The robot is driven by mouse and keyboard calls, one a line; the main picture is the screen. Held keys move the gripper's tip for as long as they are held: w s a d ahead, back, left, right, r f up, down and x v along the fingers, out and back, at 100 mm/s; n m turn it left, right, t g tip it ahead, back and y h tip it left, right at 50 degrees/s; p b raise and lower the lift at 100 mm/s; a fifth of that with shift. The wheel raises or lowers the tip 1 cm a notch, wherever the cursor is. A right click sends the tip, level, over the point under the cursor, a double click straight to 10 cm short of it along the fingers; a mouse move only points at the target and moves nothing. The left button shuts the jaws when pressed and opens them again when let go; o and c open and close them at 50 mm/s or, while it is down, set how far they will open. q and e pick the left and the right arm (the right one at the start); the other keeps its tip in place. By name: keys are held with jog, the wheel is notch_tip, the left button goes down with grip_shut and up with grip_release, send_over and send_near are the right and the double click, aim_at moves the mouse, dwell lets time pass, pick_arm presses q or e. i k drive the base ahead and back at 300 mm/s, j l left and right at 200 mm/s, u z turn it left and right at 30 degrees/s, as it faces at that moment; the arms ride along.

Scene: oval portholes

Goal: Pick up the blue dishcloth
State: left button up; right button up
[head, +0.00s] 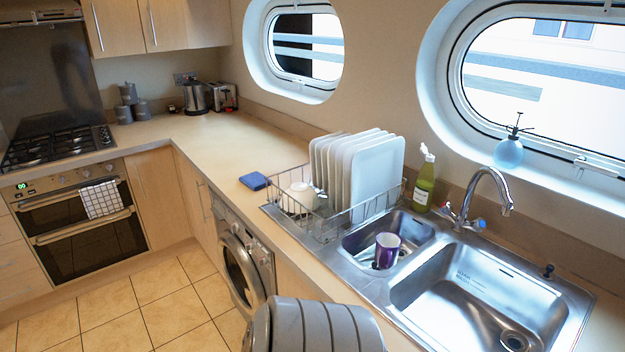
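The blue dishcloth (253,181) lies folded into a small flat block on the beige worktop. It is just left of the wire dish rack, near the front edge of the counter above the washing machine. Nothing covers it. Neither of my grippers is in view.
The wire dish rack (328,228) holds white plates (372,172) and a white cup (299,197). Right of it is the steel sink (465,290) with a purple mug (387,250), tap (487,190) and green bottle (424,182). Worktop left of and behind the cloth is clear.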

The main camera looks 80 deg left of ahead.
aim_at(255, 181)
jog(key=u, duration=3.1)
